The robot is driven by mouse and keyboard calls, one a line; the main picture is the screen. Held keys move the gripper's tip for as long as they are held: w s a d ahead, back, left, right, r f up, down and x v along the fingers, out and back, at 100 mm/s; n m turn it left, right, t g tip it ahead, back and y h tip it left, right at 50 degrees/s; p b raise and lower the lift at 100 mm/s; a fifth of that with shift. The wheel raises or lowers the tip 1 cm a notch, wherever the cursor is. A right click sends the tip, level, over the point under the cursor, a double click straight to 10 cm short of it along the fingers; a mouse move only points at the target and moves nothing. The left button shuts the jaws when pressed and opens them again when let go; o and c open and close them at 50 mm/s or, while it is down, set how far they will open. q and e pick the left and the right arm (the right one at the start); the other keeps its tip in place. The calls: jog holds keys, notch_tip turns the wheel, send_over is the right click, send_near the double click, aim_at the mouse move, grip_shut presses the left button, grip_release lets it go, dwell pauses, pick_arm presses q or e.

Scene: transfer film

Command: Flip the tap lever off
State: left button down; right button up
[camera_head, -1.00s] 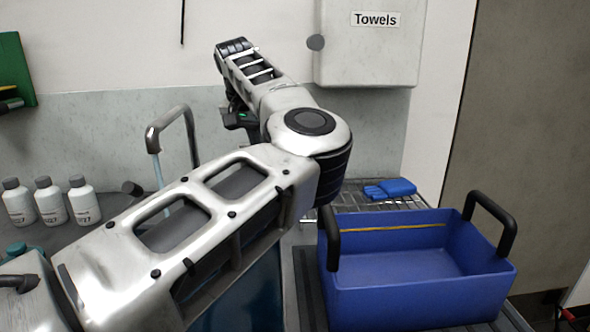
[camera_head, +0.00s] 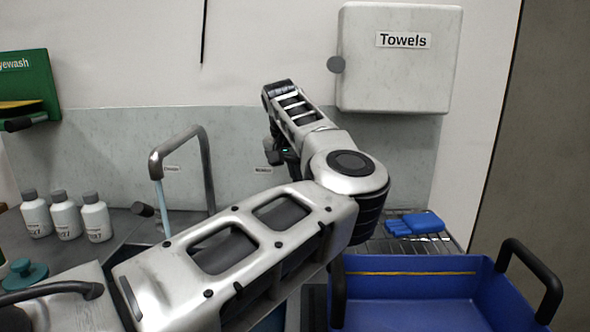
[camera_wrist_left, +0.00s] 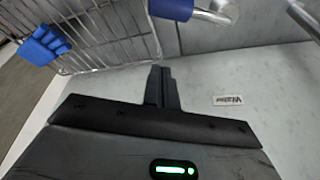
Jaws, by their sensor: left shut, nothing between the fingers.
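A grey gooseneck tap (camera_head: 207,165) stands at the sink in the head view, with a light-blue stream of water (camera_head: 161,208) below its spout. In the left wrist view, a metal bar with a blue end (camera_wrist_left: 172,8) shows at the top edge; it looks like the tap lever, cut off by the frame. My left gripper (camera_wrist_left: 161,70) is shut and empty, with a gap in the picture between its fingertips and the blue end. In the head view its fingers are mostly hidden by the arm. My right gripper is not in view.
A blue crate (camera_head: 420,262) with black handles stands at the lower right. Blue gloves (camera_head: 414,223) lie on a wire rack behind it. White bottles (camera_head: 66,214) stand left of the sink. A towel box (camera_head: 400,80) hangs on the wall.

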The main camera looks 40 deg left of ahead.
pick_arm(q)
notch_tip(320, 180, down, 6)
jog(key=s+p, duration=0.1)
jog(key=s, duration=0.1)
jog(key=shift+d+p, duration=0.2)
jog(key=shift+p, duration=0.1)
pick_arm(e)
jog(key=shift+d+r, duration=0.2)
pick_arm(q)
jog(key=shift+a, duration=0.1)
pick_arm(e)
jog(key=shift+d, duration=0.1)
